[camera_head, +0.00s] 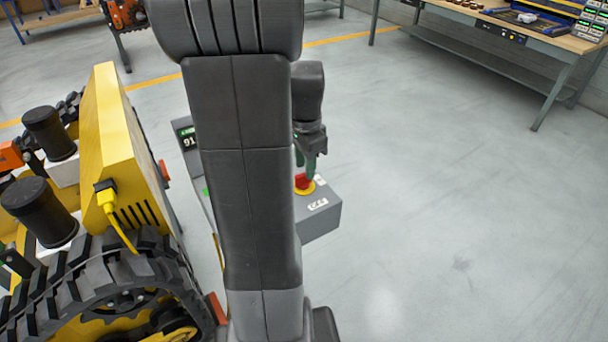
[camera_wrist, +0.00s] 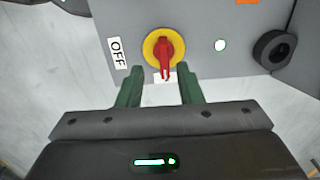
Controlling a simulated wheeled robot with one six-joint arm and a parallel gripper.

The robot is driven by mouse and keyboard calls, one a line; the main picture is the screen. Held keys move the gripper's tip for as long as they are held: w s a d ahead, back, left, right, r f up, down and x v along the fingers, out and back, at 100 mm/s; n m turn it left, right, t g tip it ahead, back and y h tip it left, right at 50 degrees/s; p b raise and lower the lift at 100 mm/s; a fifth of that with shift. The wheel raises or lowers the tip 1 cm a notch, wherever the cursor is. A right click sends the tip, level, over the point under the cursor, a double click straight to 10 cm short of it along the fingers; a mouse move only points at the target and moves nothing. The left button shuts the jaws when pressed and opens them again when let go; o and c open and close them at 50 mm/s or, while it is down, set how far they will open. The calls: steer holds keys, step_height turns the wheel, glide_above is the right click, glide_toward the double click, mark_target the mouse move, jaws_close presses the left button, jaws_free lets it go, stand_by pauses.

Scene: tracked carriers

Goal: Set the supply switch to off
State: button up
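The supply switch is a red knob (camera_wrist: 164,50) on a yellow disc (camera_wrist: 150,48), set on a grey box (camera_wrist: 205,25). The knob's handle points down in the wrist view, toward a white label (camera_wrist: 172,77) that is partly covered. A white OFF label (camera_wrist: 117,52) is left of the disc. My gripper (camera_wrist: 160,73) is open, its green fingers apart with the handle's end between the tips. I cannot tell whether a finger touches it. In the head view, my gripper (camera_head: 306,160) is at the red knob (camera_head: 302,181) on the box (camera_head: 322,222).
A yellow tracked carrier (camera_head: 115,140) with black cylinders stands close on the left. A small display (camera_head: 188,138) is partly behind my arm. The box also bears a lit round lamp (camera_wrist: 220,45) and a black ring (camera_wrist: 273,50). A workbench (camera_head: 500,35) is far right; floor between is clear.

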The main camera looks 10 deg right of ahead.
steer(key=f, duration=0.3)
steer(key=shift+w+a, duration=0.2)
steer(key=shift+w, duration=0.1)
steer(key=shift+f, duration=0.65)
steer(key=shift+c, duration=0.4)
jaws_close()
